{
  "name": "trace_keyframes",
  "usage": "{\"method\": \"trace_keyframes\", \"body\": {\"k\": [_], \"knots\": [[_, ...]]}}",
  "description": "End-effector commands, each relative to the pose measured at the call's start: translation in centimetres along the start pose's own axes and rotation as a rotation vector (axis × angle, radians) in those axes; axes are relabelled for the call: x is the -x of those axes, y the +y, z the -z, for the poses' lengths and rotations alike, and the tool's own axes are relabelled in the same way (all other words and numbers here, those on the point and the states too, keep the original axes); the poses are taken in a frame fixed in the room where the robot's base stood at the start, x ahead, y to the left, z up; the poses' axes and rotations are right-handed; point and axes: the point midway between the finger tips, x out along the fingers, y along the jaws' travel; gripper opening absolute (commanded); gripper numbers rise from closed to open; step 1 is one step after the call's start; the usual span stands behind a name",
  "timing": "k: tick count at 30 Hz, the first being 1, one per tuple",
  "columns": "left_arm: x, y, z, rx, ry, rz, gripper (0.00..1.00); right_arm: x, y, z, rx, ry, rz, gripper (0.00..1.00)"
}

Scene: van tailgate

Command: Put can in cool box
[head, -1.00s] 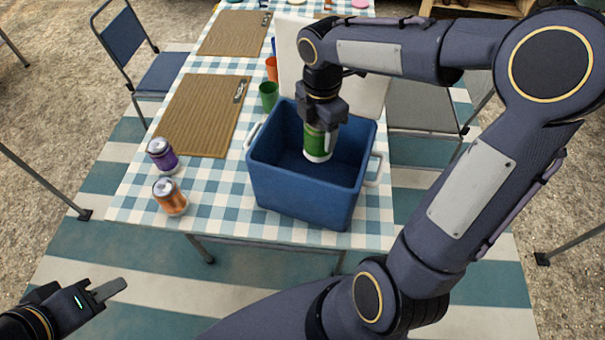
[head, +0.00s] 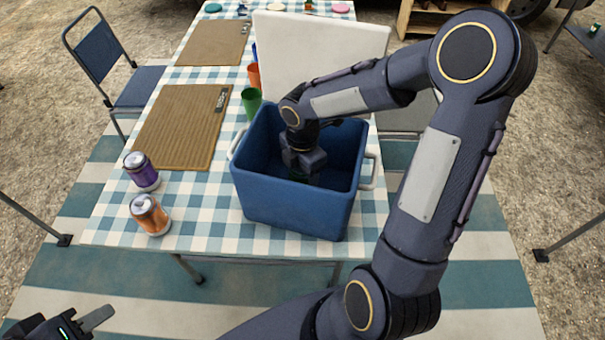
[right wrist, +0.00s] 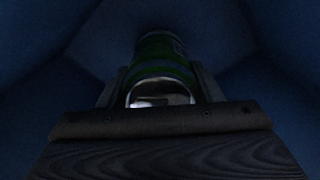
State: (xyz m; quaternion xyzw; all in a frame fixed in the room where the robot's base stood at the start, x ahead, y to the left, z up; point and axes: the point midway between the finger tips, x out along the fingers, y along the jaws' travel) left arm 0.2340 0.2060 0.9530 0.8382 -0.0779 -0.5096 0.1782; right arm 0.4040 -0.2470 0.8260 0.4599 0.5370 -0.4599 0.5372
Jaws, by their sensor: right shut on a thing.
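The blue cool box (head: 290,205) stands open on the checked table, its white lid (head: 330,45) raised behind it. My right gripper (head: 300,175) is down inside the box and shut on the green can. In the right wrist view the green can (right wrist: 162,68) sits between the fingers (right wrist: 160,92), inside the dark box; whether it touches the floor I cannot tell. In the head view the can is nearly all hidden by the gripper. A purple can (head: 142,172) and an orange can (head: 150,214) stand left of the box. My left gripper (head: 85,325) is at the lower left, away from the table.
Green (head: 251,103) and orange (head: 253,76) cups stand behind the box. Brown placemats (head: 184,127) lie on the left of the table. A blue folding chair (head: 105,65) stands at the left. The box's white handle (head: 369,172) sticks out at the right.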

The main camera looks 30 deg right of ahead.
Motion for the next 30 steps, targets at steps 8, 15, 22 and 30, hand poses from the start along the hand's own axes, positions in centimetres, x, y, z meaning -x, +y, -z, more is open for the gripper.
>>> {"method": "trace_keyframes", "body": {"k": [8, 15, 22, 30], "knots": [[-0.1, 0.0, -0.1, 0.000, 0.000, 0.000, 0.34, -0.8, 0.0, 0.0, -0.001, 0.000, -0.002, 0.25], [-0.3, -0.1, -0.1, 0.000, 0.000, 0.000, 0.34, -1.1, 0.0, 0.0, 0.000, 0.000, 0.000, 0.70], [-0.3, -0.1, -0.1, 0.000, 0.000, 0.000, 0.34, -1.1, 0.0, 0.0, 0.000, 0.000, 0.000, 0.81], [0.1, 0.0, 0.0, 0.000, 0.000, 0.000, 0.34, 0.1, 0.1, 0.0, -0.001, -0.001, -0.002, 0.81]]}}
